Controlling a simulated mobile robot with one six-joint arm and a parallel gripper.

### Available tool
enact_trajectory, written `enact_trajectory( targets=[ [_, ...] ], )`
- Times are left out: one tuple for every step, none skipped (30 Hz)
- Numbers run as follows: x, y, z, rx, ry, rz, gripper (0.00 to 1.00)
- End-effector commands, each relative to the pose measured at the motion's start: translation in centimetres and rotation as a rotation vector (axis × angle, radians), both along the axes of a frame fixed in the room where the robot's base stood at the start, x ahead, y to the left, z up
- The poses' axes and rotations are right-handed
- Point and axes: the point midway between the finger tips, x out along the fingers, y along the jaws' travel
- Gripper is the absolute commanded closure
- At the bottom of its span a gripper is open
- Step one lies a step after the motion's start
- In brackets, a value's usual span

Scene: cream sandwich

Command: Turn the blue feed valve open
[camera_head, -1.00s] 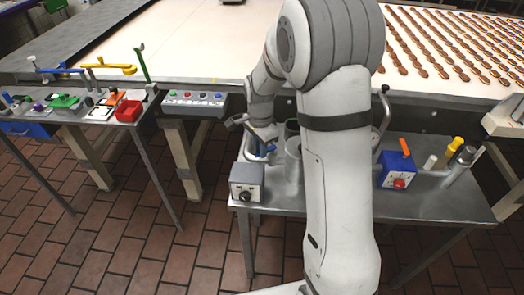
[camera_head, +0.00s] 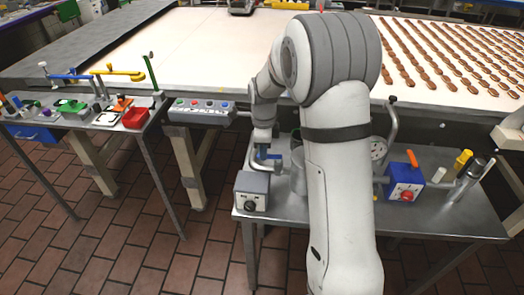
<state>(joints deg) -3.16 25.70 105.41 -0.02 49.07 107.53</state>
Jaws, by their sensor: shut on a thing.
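The blue feed valve (camera_head: 270,155) shows as a small blue piece on the metal side table, left of my arm. My gripper (camera_head: 266,163) is at the valve, pointing down, and is shut on it. The gripper and wrist hide most of the valve, so its exact angle cannot be told.
A grey box with a black knob (camera_head: 252,192) stands just in front of the valve. A metal cylinder (camera_head: 298,170) is close on its right. A blue box with a red knob (camera_head: 404,177) and a pressure gauge (camera_head: 378,149) stand farther right. The conveyor (camera_head: 225,55) runs behind.

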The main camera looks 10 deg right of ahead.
Motion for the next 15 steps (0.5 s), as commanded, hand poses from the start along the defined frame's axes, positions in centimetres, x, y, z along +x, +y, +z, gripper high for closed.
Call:
enact_trajectory(
  targets=[
    [0.41, 0.20, 0.32, 0.004, -0.013, -0.005, 1.00],
    [0.43, 0.20, 0.33, 0.004, -0.014, -0.008, 1.00],
    [0.45, 0.19, 0.34, 0.004, -0.014, -0.011, 1.00],
    [0.46, 0.19, 0.35, 0.004, -0.014, -0.012, 1.00],
    [0.47, 0.19, 0.35, 0.004, -0.014, -0.013, 1.00],
    [0.48, 0.19, 0.36, 0.004, -0.014, -0.014, 1.00],
    [0.48, 0.18, 0.36, 0.004, -0.014, -0.014, 1.00],
    [0.48, 0.18, 0.36, 0.003, -0.015, -0.014, 1.00],
    [0.49, 0.17, 0.37, 0.003, -0.015, -0.014, 1.00],
    [0.49, 0.17, 0.37, 0.003, -0.015, -0.014, 1.00],
    [0.49, 0.17, 0.37, 0.003, -0.015, -0.014, 1.00],
    [0.49, 0.16, 0.37, 0.003, -0.015, -0.014, 1.00],
    [0.50, 0.16, 0.38, 0.003, -0.015, -0.014, 1.00],
    [0.50, 0.16, 0.38, 0.003, -0.015, -0.014, 1.00],
    [0.49, 0.15, 0.38, 0.003, -0.015, -0.014, 0.82]
  ],
)
